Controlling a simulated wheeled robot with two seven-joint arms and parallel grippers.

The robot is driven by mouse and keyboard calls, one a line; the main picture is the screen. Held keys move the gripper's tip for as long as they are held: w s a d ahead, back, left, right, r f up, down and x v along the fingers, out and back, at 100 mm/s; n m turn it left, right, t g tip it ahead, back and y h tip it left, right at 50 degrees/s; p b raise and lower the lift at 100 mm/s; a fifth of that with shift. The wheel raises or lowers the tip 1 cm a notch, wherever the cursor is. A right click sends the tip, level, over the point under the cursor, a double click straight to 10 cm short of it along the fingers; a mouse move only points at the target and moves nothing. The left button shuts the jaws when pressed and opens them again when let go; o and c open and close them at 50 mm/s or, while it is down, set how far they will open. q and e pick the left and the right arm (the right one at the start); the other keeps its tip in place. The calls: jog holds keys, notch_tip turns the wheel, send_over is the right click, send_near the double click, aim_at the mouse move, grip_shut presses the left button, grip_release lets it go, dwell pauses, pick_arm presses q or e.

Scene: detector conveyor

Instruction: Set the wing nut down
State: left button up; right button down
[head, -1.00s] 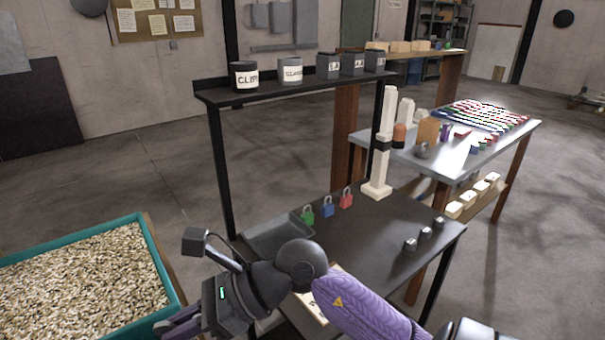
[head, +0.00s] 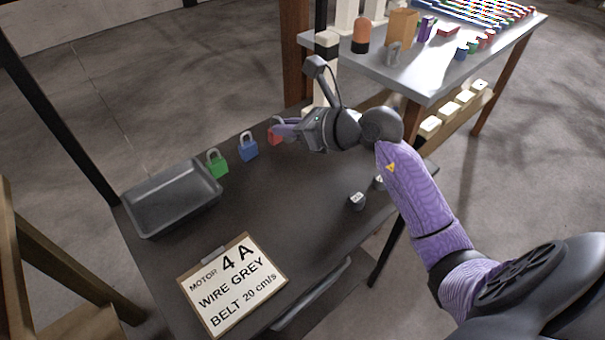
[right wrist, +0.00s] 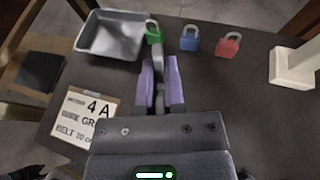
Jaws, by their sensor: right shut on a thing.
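My right gripper (head: 280,130) has purple fingers and is over the far part of the dark table (head: 270,210). In the head view its tips overlap the red padlock (head: 273,137). In the right wrist view the gripper (right wrist: 160,85) is shut on a narrow grey piece (right wrist: 158,62), which I take to be the wing nut. It sticks out past the fingertips, and its wings cannot be made out. The piece cannot be made out in the head view. Its height above the table is unclear. My left gripper is not in view.
A green padlock (head: 217,164) and a blue padlock (head: 247,147) stand beside the red one. A grey tray (head: 135,218) is at the left, with a clipboard (head: 252,290) in front. The table's middle is clear.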

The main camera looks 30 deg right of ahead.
aim_at(298, 172)
jog(key=w+d+f+m+h+b, duration=0.35)
jog(key=w+d+f, duration=0.25)
jog(key=f, duration=0.2)
jog(key=shift+t+h, duration=0.35)
jog(key=shift+t, duration=0.05)
notch_tip(298, 172, down, 10)
jog(key=b, duration=0.6)
jog(key=shift+w, duration=0.1)
jog(key=shift+r, duration=0.15)
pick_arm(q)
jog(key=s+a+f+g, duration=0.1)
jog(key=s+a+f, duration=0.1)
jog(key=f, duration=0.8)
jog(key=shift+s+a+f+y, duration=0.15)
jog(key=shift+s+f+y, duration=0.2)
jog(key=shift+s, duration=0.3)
pick_arm(e)
jog(key=c, duration=1.2)
grip_release()
jog(key=shift+f, duration=0.2)
jog(key=o, duration=0.5)
jog(key=shift+c, duration=0.2)
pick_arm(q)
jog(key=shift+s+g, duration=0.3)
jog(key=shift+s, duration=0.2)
